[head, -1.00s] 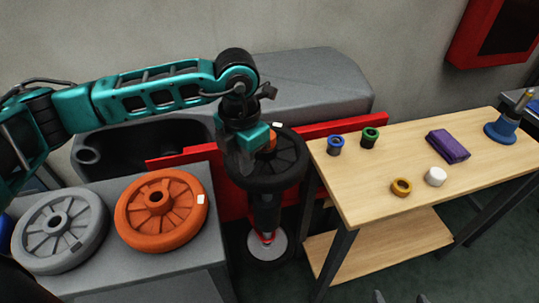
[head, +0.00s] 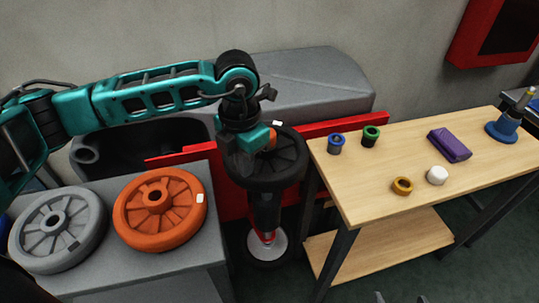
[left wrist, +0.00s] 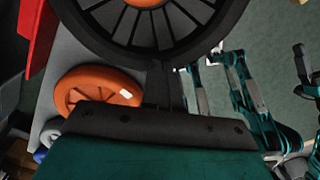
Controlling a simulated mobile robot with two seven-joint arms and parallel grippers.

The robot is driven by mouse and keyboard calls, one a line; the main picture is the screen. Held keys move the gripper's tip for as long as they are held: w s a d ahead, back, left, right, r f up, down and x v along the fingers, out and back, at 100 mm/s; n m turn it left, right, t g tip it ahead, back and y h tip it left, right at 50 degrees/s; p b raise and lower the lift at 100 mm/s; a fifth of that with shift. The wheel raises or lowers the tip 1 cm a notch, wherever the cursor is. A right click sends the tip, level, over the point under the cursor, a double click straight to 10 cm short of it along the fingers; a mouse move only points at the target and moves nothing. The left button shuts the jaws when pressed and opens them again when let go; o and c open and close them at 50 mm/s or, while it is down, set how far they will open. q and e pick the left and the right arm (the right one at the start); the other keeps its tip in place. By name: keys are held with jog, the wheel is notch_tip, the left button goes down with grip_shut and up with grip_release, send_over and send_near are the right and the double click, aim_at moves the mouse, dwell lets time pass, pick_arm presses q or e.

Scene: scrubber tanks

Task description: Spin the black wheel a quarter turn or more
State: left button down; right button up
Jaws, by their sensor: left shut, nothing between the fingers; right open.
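The black wheel (head: 285,160) is mounted upright on a post, its face tilted up, with an orange hub and a white mark on its far rim. My left gripper (head: 246,172) is shut and empty at the wheel's left side, covering part of it. In the left wrist view the black wheel (left wrist: 215,28) fills the top, and the shut fingers (left wrist: 160,68) reach its rim; I cannot tell whether they touch. Dark tips of my right gripper (head: 401,298) show apart at the bottom edge of the head view.
An orange wheel (head: 185,228) and a grey wheel (head: 88,240) sit on the grey tank to the left. A red bar (head: 330,126) runs behind the black wheel. A wooden table (head: 360,200) with small rings, a white piece and a purple block stands close on the right.

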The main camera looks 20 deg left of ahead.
aim_at(277, 177)
pick_arm(q)
jog(key=shift+f, duration=0.2)
jog(key=shift+d, duration=0.1)
jog(key=shift+d+r, duration=0.15)
jog(key=shift+d, duration=0.9)
jog(key=shift+w+d+b, duration=0.2)
jog(key=shift+d, duration=0.3)
jog(key=shift+w+d+b, duration=0.15)
jog(key=shift+d, duration=0.35)
jog(key=shift+w+d+f+b, duration=0.2)
jog(key=shift+w+d+b, duration=0.25)
jog(key=shift+d, duration=0.5)
jog(key=shift+w, duration=0.1)
